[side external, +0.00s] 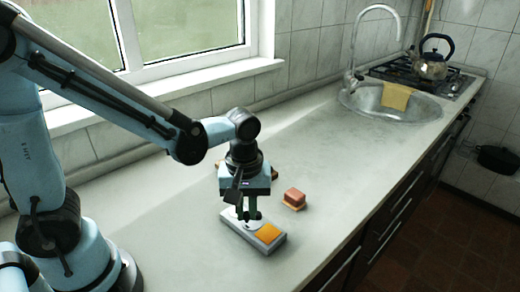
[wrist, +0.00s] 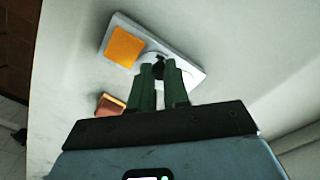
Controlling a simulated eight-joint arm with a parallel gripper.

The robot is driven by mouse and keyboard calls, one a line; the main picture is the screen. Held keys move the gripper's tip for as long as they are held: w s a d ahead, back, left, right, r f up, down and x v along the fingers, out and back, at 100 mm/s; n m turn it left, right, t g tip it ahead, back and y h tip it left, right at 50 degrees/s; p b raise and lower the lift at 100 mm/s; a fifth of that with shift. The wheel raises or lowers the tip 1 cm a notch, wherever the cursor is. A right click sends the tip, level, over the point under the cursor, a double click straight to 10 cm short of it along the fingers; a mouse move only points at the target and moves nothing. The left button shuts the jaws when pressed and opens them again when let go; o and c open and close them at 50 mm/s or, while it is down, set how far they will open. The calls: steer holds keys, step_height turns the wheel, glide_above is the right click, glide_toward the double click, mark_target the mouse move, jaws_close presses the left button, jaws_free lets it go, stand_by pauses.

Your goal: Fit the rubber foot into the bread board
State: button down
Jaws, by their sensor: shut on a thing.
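A pale grey rectangular block, which I take for the bread board (side external: 274,245), lies flat on the counter with an orange square on one end. It also shows in the wrist view (wrist: 193,72). My gripper (side external: 252,217) points down over the end away from the orange square. In the wrist view its green fingers (wrist: 164,72) are shut on a small dark piece, which seems to be the rubber foot (wrist: 158,70). The fingers hide most of it. A whitish round part shows beside the fingertips. I cannot tell whether the foot touches the board.
A reddish-brown block (side external: 294,197) with an orange base stands close behind the board; it also shows in the wrist view (wrist: 110,104). Another brown thing is mostly hidden behind my gripper. A sink (side external: 390,105) and a kettle (side external: 433,62) are far off. The counter between is clear.

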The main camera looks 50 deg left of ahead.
steer(key=s+d+r, duration=0.8)
steer(key=w+a+f+n, duration=0.1)
steer(key=w+a+n, duration=0.5)
steer(key=w+a, duration=0.7)
steer(key=w+a+f+n, duration=0.1)
steer(key=w+a, duration=0.1)
steer(key=a, duration=0.3)
steer(key=w+a+f+n, duration=0.1)
steer(key=a+n, duration=0.1)
steer(key=a, duration=0.4)
steer(key=w+a+f+n, duration=0.1)
steer(key=w+a, duration=0.1)
steer(key=a, duration=0.4)
steer(key=shift+w+a+f+n, duration=0.2)
steer(key=shift+w+f+n, duration=0.1)
steer(key=shift+f+n, duration=0.1)
steer(key=shift+a+f, duration=0.2)
steer(key=shift+f, duration=0.95)
steer(key=shift+a+f, duration=0.15)
steer(key=shift+f, duration=0.95)
steer(key=shift+f, duration=0.95)
